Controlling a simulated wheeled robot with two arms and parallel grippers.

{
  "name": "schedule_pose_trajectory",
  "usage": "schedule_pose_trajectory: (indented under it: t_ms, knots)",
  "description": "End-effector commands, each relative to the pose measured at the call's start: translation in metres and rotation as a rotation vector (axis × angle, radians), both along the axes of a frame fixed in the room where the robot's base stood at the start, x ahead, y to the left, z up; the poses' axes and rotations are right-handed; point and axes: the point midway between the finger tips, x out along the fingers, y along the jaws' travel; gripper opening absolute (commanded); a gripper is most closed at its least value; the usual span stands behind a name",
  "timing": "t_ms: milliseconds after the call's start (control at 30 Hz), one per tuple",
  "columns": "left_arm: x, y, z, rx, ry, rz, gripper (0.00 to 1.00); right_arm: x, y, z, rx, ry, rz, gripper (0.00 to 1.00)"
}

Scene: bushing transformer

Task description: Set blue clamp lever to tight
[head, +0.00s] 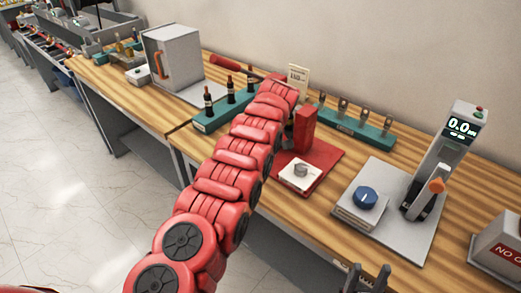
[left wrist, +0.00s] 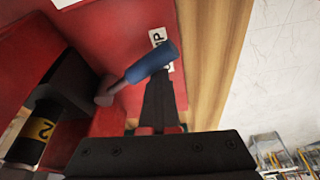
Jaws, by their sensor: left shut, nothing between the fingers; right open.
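The clamp lever, with a blue handle (left wrist: 152,62) on a grey shaft, shows in the left wrist view against a red fixture. A white label ending in "MP" sits beside it. My left gripper (left wrist: 158,92) is shut and empty, its dark fingertips right by the blue handle; I cannot tell whether they touch. In the head view my left arm hides the lever and left gripper; the red fixture's post (head: 304,128) and base plate (head: 322,160) show beside the arm. My right gripper (head: 366,279) is open and empty at the bottom edge, in front of the bench.
A white box with a grey knob (head: 300,172) sits on the red plate. Teal racks (head: 352,126) stand behind. To the right are a blue-knob box (head: 366,197), a display post reading 0.0 (head: 462,127) and a grey bin (head: 500,246). A grey cabinet (head: 173,57) stands left.

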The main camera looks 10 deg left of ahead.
Motion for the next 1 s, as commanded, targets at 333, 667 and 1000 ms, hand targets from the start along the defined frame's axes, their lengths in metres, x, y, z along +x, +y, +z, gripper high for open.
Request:
schedule_pose_trajectory:
  t_ms: [333, 667, 1000]
  knots:
    - [-0.001, -0.007, -0.001, -0.007, 0.003, -0.010, 0.00, 0.000, 0.000, 0.000, 0.000, 0.000, 0.000, 0.50]
    - [-0.001, -0.009, 0.001, -0.006, 0.003, -0.012, 0.00, 0.000, 0.000, -0.001, 0.000, 0.000, 0.000, 0.50]
    - [-0.008, -0.017, 0.034, -0.008, 0.000, -0.012, 0.00, 0.000, 0.000, -0.013, 0.000, 0.000, 0.000, 0.50]
